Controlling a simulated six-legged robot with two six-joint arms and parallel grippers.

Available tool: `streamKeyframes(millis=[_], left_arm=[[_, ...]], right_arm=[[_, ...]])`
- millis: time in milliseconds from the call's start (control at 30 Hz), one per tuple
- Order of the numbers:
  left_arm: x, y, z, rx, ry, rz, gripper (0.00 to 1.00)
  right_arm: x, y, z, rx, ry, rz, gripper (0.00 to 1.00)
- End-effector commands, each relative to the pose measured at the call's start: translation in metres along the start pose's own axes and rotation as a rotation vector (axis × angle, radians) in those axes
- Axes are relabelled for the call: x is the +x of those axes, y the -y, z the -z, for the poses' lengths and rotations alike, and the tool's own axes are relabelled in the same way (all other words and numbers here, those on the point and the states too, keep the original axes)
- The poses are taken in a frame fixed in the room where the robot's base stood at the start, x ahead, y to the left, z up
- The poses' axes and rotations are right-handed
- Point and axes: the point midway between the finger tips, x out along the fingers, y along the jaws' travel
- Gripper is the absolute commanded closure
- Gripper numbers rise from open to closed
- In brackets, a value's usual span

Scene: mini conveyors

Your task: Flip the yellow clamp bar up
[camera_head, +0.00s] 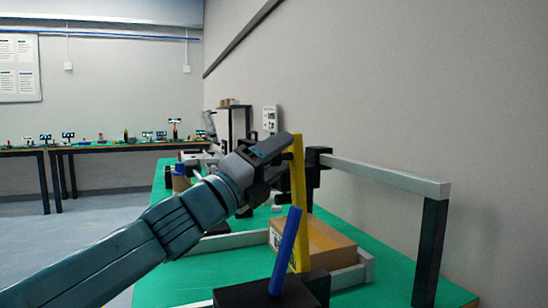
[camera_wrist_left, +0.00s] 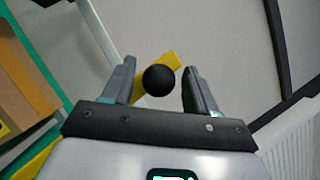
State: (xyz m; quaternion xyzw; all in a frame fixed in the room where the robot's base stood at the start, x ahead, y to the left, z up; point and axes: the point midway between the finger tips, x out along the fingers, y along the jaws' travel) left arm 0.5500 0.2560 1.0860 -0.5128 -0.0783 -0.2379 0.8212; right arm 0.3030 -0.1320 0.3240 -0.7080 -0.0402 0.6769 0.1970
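The yellow clamp bar (camera_head: 299,215) stands nearly upright in the head view, beside a cardboard box. In the left wrist view, a yellow piece of it (camera_wrist_left: 172,62) shows behind a round black knob (camera_wrist_left: 160,80). My left gripper (camera_head: 281,158) is at the bar's upper end. In the left wrist view its fingers (camera_wrist_left: 159,75) are apart, one on each side of the knob, with visible gaps. The knob is hidden behind the gripper in the head view. My right gripper is in neither view.
A blue lever (camera_head: 287,250) rises from a black base in front of the bar. The cardboard box (camera_head: 318,242) sits on the green tabletop (camera_head: 225,266). A grey rail (camera_head: 390,176) on a black post (camera_head: 430,250) stands at the right, near the wall.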

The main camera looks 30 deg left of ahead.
Motion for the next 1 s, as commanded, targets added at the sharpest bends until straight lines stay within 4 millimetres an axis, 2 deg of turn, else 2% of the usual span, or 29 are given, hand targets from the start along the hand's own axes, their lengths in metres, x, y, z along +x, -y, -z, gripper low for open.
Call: streamKeyframes(millis=[300,467,800,1000], left_arm=[[0.000,0.000,0.000,0.000,-0.001,0.000,0.43],[-0.016,-0.001,-0.001,0.001,0.002,-0.001,0.43],[-0.104,-0.001,-0.002,0.002,0.006,-0.005,0.43],[-0.144,-0.001,-0.001,0.001,0.005,-0.004,0.43]], right_arm=[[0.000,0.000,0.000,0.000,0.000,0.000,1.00],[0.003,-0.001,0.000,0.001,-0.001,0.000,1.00],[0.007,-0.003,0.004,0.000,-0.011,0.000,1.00],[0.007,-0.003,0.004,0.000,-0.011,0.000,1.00]])
